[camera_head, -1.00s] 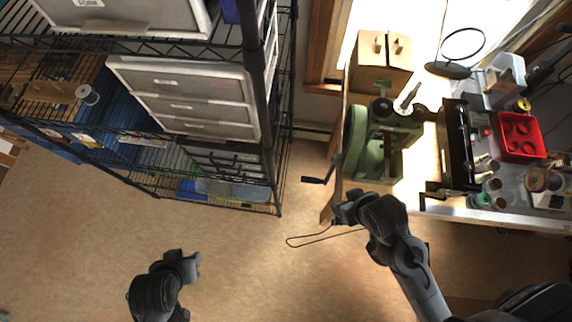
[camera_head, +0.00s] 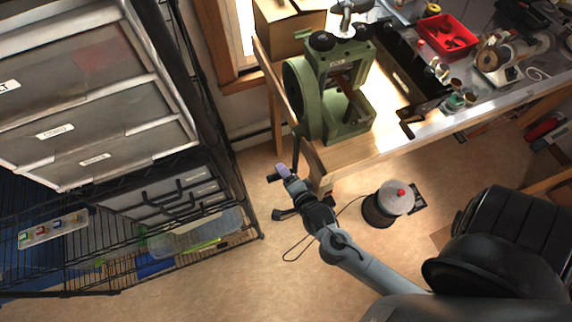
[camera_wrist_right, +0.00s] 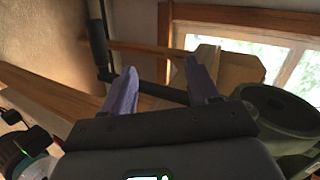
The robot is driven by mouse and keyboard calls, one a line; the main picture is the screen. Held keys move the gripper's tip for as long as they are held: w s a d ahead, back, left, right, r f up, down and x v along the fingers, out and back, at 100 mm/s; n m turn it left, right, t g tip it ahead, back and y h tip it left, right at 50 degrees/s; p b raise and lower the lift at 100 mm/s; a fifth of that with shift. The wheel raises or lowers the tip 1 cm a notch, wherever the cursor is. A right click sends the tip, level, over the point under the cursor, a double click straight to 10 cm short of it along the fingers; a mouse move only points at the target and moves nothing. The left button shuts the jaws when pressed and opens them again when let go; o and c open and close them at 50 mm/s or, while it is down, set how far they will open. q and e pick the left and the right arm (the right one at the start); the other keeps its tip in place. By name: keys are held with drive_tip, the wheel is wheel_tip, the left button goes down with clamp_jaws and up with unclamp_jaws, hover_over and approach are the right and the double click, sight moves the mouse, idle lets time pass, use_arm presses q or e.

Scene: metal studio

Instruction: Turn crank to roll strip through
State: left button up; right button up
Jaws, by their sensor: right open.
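The green rolling mill (camera_head: 340,90) stands at the near left corner of the wooden bench. Its dark crank arm (camera_head: 297,148) hangs down its left side. In the right wrist view the crank handle (camera_wrist_right: 97,45) rises at upper left, and the crank arm (camera_wrist_right: 150,88) runs right, beyond the fingers. My right gripper (camera_head: 283,174) is just below the mill's left side, close to the crank; the wrist view shows its two purple-grey fingers (camera_wrist_right: 158,92) apart with nothing held. I cannot make out contact or a strip. My left gripper is out of view.
A wire shelf (camera_head: 225,165) with drawers stands on the left. The bench edge (camera_head: 440,128) is right of my right arm. A round container with a red knob (camera_head: 394,198) and a cord lie below the bench. A red tray (camera_head: 447,36) sits on the bench.

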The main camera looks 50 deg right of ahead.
sight(279, 178)
wheel_tip(279, 178, down, 14)
drive_tip(key=r+m+h+b, duration=0.1)
drive_tip(key=m+h+b, duration=0.15)
drive_tip(key=b, duration=0.65)
drive_tip(key=shift+m+y, duration=0.25)
drive_tip(key=shift+m, duration=0.1)
drive_tip(key=b+x, duration=0.2)
drive_tip(key=x, duration=0.1)
drive_tip(key=f+b+x, duration=0.1)
drive_tip(key=b+x, duration=0.1)
drive_tip(key=x, duration=0.2)
drive_tip(key=shift+a+b, duration=0.1)
drive_tip(key=shift+b, duration=0.2)
drive_tip(key=shift+w+d+f, duration=0.1)
drive_tip(key=shift+w+d, duration=0.15)
drive_tip(key=shift+w, duration=0.3)
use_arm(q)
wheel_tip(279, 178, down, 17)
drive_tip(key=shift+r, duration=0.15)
use_arm(e)
drive_tip(key=shift+w, duration=0.1)
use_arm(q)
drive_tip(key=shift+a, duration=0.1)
